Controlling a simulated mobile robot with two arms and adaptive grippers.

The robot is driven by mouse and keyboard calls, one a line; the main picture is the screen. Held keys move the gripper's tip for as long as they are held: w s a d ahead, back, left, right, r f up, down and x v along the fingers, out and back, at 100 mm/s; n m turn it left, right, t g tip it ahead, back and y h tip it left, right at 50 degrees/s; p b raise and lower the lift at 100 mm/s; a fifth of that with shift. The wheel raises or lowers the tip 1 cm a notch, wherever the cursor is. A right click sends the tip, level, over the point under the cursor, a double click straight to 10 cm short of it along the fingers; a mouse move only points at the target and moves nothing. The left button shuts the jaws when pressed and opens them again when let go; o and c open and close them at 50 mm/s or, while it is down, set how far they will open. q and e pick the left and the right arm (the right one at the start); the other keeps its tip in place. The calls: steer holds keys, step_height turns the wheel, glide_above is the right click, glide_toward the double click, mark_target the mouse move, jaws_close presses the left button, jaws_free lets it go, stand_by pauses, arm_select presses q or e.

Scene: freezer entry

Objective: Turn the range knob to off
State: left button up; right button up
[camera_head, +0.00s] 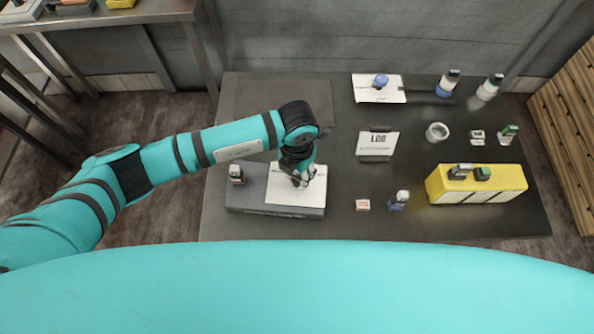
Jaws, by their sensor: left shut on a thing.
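A low grey box (244,202) with a white panel (296,198) on top sits at the front left of the dark table. My left gripper (302,181) reaches down onto the white panel from above and is shut on the range knob there. The fingers hide most of the knob, so its pointing direction cannot be read. A small dark and white part (236,174) stands at the left end of the box. My right gripper is out of view.
A yellow box (478,190) with small devices on top stands at the right of the table (340,222). A "LDO" sign (378,144), a metal cup (437,131), bottles (490,87) and small items stand around it. A wooden slatted crate (566,130) is at the far right.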

mark_target(297, 175)
arm_select(q)
steer(key=shift+f+m+b, duration=0.15)
steer(key=shift+m+b, duration=0.25)
steer(key=shift+b, duration=0.25)
steer(key=m+b, duration=0.9)
steer(key=b, duration=0.6)
steer(key=shift+f, duration=0.15)
steer(key=shift+r+m+b, duration=0.3)
steer(key=shift+m+b, duration=0.8)
steer(key=shift+b, duration=0.05)
steer(key=o, duration=1.1)
steer(key=shift+o, duration=0.2)
step_height(297, 175, up, 12)
